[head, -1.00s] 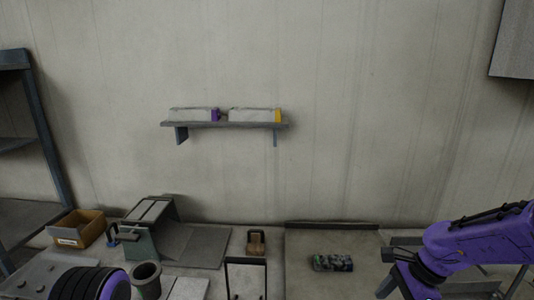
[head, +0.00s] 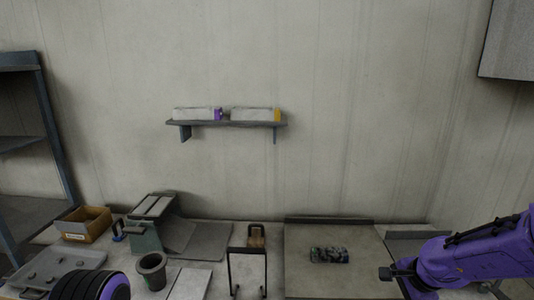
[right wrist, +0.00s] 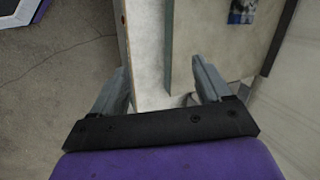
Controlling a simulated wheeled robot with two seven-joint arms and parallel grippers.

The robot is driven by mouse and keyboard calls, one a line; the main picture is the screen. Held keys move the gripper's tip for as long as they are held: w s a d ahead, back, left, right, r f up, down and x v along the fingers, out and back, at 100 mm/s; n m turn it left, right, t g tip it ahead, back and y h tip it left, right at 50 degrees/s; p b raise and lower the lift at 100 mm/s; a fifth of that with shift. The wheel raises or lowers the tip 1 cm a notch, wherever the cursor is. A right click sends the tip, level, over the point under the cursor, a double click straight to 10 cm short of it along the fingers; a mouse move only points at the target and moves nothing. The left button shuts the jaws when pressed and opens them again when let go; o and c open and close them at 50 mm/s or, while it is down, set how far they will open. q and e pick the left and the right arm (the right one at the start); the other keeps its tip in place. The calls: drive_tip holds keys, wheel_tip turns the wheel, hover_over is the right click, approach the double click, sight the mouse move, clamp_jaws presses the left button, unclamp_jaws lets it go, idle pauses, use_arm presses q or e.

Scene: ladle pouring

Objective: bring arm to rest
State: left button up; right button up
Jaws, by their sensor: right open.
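My right gripper (right wrist: 161,82) is open and empty in the right wrist view, its two grey fingers apart above the edge of a pale table (right wrist: 148,80). In the head view my purple right arm comes in from the right, and the gripper (head: 396,276) is over the right part of the worktop. A black and purple part of my left arm shows at the bottom left of the head view. My left gripper is out of view. No ladle can be clearly made out.
A dark cup (head: 151,272) stands near my left arm, with a brown box (head: 86,225) behind it. A thin black frame (head: 247,252) stands mid-table. A small dark patterned item (head: 328,256) lies on a tray (head: 300,270). A wall shelf (head: 226,124) holds two boxes.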

drive_tip(key=s+d+f+n+t+h+b, duration=0.1)
drive_tip(key=s+f+n+h+b, duration=0.3)
drive_tip(key=f, duration=0.6)
drive_tip(key=s+d+f+n+t+h+b, duration=0.15)
drive_tip(key=s+f, duration=0.35)
drive_tip(key=f, duration=0.5)
use_arm(q)
wheel_tip(320, 180, down, 9)
drive_tip(key=b, duration=0.3)
use_arm(e)
drive_tip(key=s+a+f+n+g, duration=0.2)
drive_tip(key=s+f, duration=0.5)
drive_tip(key=s, duration=0.4)
drive_tip(key=s+a+f+n+g, duration=0.1)
drive_tip(key=s+f+n+g, duration=0.1)
drive_tip(key=s+f, duration=0.5)
drive_tip(key=s, duration=0.4)
drive_tip(key=shift+a+f+y, duration=0.35)
drive_tip(key=shift+a+f, duration=0.05)
